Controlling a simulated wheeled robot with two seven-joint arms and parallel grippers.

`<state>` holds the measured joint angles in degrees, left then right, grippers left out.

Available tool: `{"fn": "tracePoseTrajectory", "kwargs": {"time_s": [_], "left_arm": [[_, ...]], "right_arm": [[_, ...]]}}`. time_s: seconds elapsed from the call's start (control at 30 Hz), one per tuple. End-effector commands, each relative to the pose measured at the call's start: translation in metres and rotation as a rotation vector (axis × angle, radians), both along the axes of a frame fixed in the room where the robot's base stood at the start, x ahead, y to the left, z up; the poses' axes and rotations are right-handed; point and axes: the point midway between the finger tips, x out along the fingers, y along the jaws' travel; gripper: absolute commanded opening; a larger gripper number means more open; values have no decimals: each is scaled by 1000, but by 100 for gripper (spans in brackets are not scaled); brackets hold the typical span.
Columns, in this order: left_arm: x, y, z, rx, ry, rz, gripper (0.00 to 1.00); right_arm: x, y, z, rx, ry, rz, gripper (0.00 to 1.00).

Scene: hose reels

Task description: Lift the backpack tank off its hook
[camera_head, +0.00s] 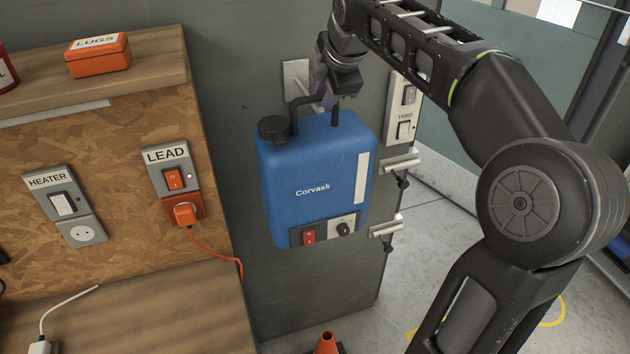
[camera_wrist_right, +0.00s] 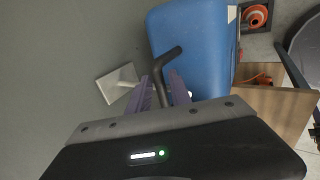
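The blue backpack tank (camera_head: 314,170), marked Corvask, is upright against the grey panel, with a black cap and a black handle on top. Its side also shows in the right wrist view (camera_wrist_right: 193,45). My right gripper (camera_head: 325,92) is above the tank at its handle. In the wrist view its purple fingers (camera_wrist_right: 161,88) lie on both sides of the dark handle bar and look shut on it. The hook's pale plate and peg (camera_wrist_right: 118,83) are just beside the handle. I cannot tell whether the handle still rests on the peg. My left gripper is not in view.
Right of the tank are a YARD switch plate (camera_head: 404,108) and two metal brackets (camera_head: 402,163). To the left, a chipboard panel carries HEATER (camera_head: 66,205) and LEAD (camera_head: 173,180) sockets. An orange cone (camera_head: 327,343) stands below.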

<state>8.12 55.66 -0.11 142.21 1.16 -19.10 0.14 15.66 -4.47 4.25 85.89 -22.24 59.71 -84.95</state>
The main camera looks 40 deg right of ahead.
Motion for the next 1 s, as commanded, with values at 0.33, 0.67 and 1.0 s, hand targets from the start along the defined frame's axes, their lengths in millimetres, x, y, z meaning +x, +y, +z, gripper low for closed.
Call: {"fn": "tracePoseTrajectory", "kwargs": {"time_s": [0.33,0.67,1.0], "left_arm": [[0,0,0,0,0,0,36],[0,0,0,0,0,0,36],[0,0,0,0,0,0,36]], "right_arm": [[0,0,0,0,0,0,2],[0,0,0,0,0,0,0],[0,0,0,0,0,0,0]]}}
